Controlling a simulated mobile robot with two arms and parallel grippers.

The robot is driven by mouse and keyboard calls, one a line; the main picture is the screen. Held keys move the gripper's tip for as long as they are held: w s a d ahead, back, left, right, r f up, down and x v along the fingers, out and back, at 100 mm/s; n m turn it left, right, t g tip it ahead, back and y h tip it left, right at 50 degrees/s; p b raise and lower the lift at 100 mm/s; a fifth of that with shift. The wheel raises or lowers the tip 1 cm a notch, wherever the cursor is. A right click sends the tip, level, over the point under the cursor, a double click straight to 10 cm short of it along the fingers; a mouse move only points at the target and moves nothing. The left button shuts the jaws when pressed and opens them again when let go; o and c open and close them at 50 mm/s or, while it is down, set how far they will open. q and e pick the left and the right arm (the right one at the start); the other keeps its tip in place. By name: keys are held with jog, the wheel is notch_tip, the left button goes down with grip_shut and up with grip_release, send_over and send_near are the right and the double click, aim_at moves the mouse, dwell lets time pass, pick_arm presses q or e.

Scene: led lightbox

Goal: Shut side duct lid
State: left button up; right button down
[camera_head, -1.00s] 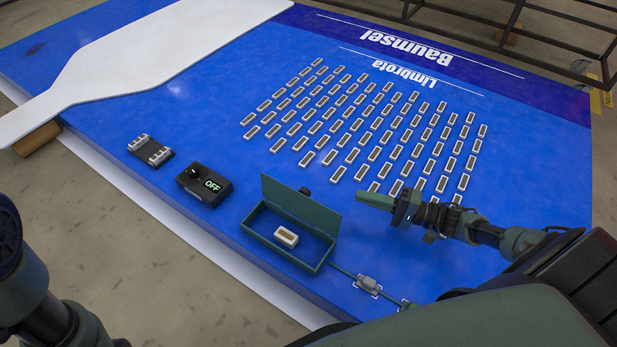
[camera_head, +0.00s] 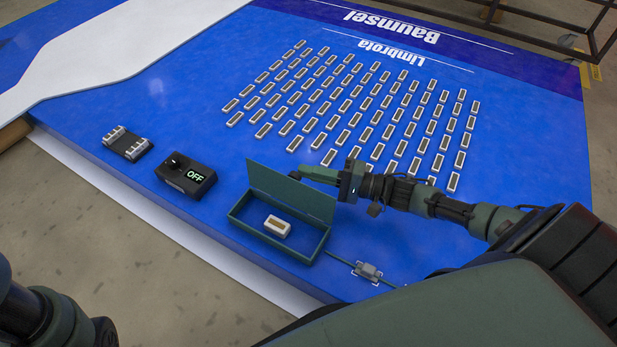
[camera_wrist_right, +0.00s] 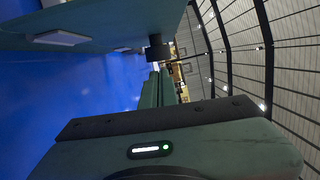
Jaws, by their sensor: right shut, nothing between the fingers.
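The side duct is an open green box (camera_head: 250,230) on the blue board's front part. Its green lid (camera_head: 292,196) stands up, tilted back, along the far long side. A white block with a tan top (camera_head: 278,226) lies inside. My right gripper (camera_head: 306,174) is shut and empty, just behind the lid near its upper edge; I cannot tell whether it touches. In the right wrist view the shut fingers (camera_wrist_right: 156,92) point forward, with a green panel, apparently the lid (camera_wrist_right: 120,25), above them and a dark knob (camera_wrist_right: 158,48) near their tips. My left gripper is out of view.
A black switch box reading OFF (camera_head: 186,176) and a dark clip holder (camera_head: 127,144) stand left of the duct. A grey connector on a cable (camera_head: 367,271) lies to its right. Rows of small LED modules (camera_head: 350,120) fill the board behind.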

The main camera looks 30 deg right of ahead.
jog(key=shift+s+a, duration=0.25)
jog(key=shift+a, duration=0.1)
jog(key=shift+r, duration=0.15)
